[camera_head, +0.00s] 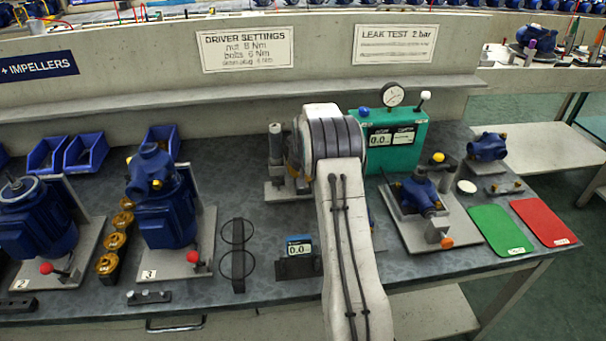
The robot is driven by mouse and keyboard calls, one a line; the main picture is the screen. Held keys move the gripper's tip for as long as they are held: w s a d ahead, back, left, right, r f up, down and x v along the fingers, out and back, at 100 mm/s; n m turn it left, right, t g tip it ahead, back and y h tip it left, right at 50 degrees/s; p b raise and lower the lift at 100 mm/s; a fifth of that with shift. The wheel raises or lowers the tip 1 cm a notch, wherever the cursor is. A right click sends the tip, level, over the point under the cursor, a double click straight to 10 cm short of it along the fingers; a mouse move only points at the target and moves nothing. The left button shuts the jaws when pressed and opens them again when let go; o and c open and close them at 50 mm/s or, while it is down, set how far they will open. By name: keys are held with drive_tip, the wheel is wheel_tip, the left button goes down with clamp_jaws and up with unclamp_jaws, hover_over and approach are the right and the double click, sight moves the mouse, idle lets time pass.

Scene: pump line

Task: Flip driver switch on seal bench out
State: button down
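A bench (420,285) with a dark grey top fills the middle. No part is clearly recognisable as the driver switch. A small display unit (299,247) with a blue top reads 0.0 and stands on a dark holder near the front edge, left of my arm. My arm (348,240) rises from the bottom centre and covers part of the bench. My gripper cannot be made out; the arm hides what lies behind it. A small blue part shows just right of the arm, mostly hidden. A sign (246,49) on the wall reads DRIVER SETTINGS.
A green test box (395,150) with a gauge stands behind right of my arm. A blue pump on a plate (455,232), a green mat (499,229) and a red mat (544,221) lie right. Motor stations (165,215) stand left. A black double-ring holder (238,262) lies between.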

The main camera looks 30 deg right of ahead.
drive_tip(key=shift+r+p, duration=0.3)
drive_tip(key=shift+r, duration=0.2)
drive_tip(key=p+v, duration=0.1)
drive_tip(key=v, duration=0.1)
drive_tip(key=p+v, duration=0.1)
drive_tip(key=v, duration=0.1)
drive_tip(key=shift+w+d, duration=0.15)
drive_tip(key=shift+w, duration=0.1)
drive_tip(key=s+v, duration=0.1)
drive_tip(key=v, duration=0.8)
drive_tip(key=shift+s+a+f+b, duration=0.3)
drive_tip(key=shift+s+f, duration=0.05)
